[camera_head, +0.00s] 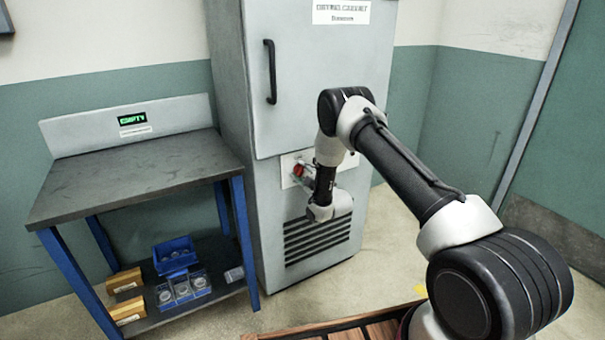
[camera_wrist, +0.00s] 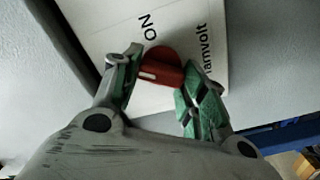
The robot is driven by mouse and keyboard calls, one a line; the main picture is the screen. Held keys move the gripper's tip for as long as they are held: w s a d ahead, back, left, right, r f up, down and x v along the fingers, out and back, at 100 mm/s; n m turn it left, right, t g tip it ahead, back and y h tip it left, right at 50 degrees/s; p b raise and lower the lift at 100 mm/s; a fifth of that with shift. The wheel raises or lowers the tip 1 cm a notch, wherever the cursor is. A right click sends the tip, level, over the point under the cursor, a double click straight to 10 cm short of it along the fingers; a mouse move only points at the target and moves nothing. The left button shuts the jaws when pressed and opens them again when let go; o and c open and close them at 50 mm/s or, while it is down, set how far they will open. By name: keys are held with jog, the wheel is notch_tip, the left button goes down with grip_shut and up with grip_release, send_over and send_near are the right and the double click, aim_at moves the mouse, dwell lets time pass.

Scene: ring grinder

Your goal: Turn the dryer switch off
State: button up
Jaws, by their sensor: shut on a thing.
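The dryer switch is a red knob (camera_wrist: 160,72) with a white mark on a white label plate (camera_wrist: 102,18) on the drying cabinet. The plate reads "ON" just above the knob in the wrist view, with the text turned sideways. The knob's white mark lies at its left end there. My gripper (camera_wrist: 162,70) is shut on the knob, one green-padded finger on each side. In the head view the knob (camera_head: 298,170) shows at the left of my wrist, which hides part of the plate. Any "OFF" lettering is hidden or out of view.
The grey drying cabinet (camera_head: 320,60) has a black door handle (camera_head: 271,72) above the switch and vents (camera_head: 300,243) below. A workbench (camera_head: 130,172) with an "EMPTY" sign stands left, with a blue bin (camera_head: 172,256) on its lower shelf. A wooden pallet-like surface (camera_head: 375,331) lies in front.

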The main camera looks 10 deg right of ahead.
jog(key=n, duration=0.6)
jog(key=shift+f+n, duration=0.15)
jog(key=shift+n, duration=0.25)
dwell(0.3)
jog(key=o, duration=1)
jog(key=shift+s, duration=0.1)
jog(key=v, duration=1.1)
jog(key=shift+s+d, duration=0.1)
jog(key=shift+s, duration=0.25)
